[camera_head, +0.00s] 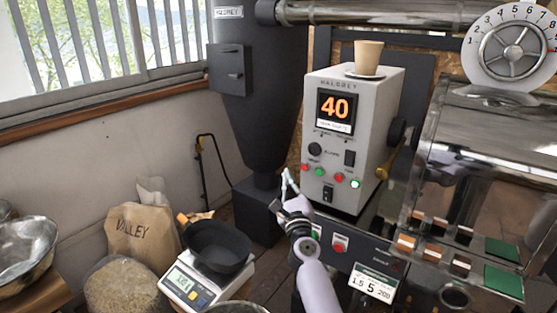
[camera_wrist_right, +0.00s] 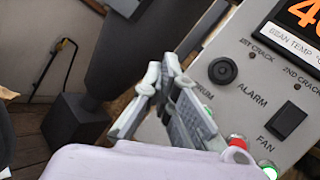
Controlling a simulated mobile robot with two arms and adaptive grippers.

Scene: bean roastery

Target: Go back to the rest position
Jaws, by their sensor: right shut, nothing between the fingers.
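My right gripper (camera_head: 286,186) stands in front of the lower left side of the white control box (camera_head: 364,126), its fingers pointing up. It is shut and empty. In the right wrist view the gripper fingers (camera_wrist_right: 162,76) are together, with the control box's knob (camera_wrist_right: 222,71) and buttons to their right. I cannot tell whether the gripper touches the box. My left gripper is not in view.
A scale (camera_head: 182,288) with a black pan (camera_head: 218,247) stands left of my arm, near a paper bag (camera_head: 142,236) and a bag of beans (camera_head: 122,288). A beige cup (camera_head: 367,57) tops the control box. A shiny metal drum (camera_head: 490,140) is at right.

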